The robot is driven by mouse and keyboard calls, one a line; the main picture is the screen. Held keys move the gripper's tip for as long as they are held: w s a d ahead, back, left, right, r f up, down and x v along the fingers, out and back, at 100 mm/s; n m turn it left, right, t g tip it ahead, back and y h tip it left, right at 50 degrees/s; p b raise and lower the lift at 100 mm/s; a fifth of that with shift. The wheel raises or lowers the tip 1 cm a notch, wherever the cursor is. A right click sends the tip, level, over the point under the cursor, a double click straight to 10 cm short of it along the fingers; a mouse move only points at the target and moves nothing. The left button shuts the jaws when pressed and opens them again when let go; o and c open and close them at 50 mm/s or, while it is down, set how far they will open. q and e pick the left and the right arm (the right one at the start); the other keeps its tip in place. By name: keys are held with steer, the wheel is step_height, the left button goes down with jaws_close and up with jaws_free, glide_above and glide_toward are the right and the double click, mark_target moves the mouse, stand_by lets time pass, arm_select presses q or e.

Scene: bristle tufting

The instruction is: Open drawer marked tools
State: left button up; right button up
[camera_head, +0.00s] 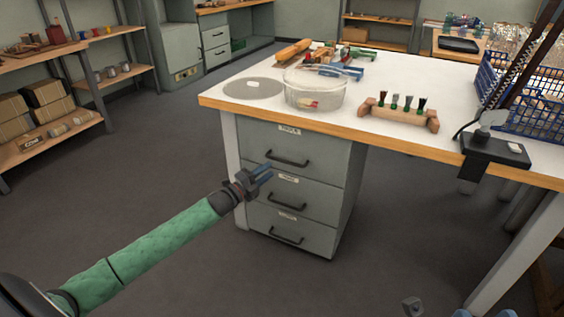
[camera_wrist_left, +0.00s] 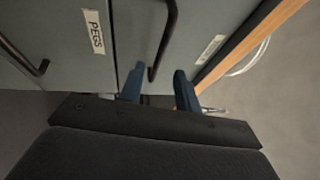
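The grey drawer unit (camera_head: 322,210) under the workbench has three closed drawers with dark bar handles. The top drawer's label (camera_head: 289,129) is too small to read surely; in the left wrist view this label (camera_wrist_left: 210,48) is also unreadable. The middle drawer's label (camera_wrist_left: 93,32) reads PEGS. My left gripper (camera_head: 266,173) is open and empty in front of the unit. In the left wrist view, the top drawer's handle (camera_wrist_left: 165,40) has its near end between the two blue fingers, apparently without contact.
The white workbench (camera_head: 380,135) overhangs the drawers with a wooden edge. On it are a clear round bowl (camera_head: 316,92), a grey disc (camera_head: 253,88), a wooden brush holder (camera_head: 400,110) and a blue crate (camera_head: 545,110). The floor before the drawers is clear.

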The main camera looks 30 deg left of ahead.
mark_target(282, 161)
arm_select(q)
steer(key=shift+w, duration=0.1)
steer(key=shift+b+x, duration=0.6)
steer(key=shift+x, duration=3.2)
jaws_close()
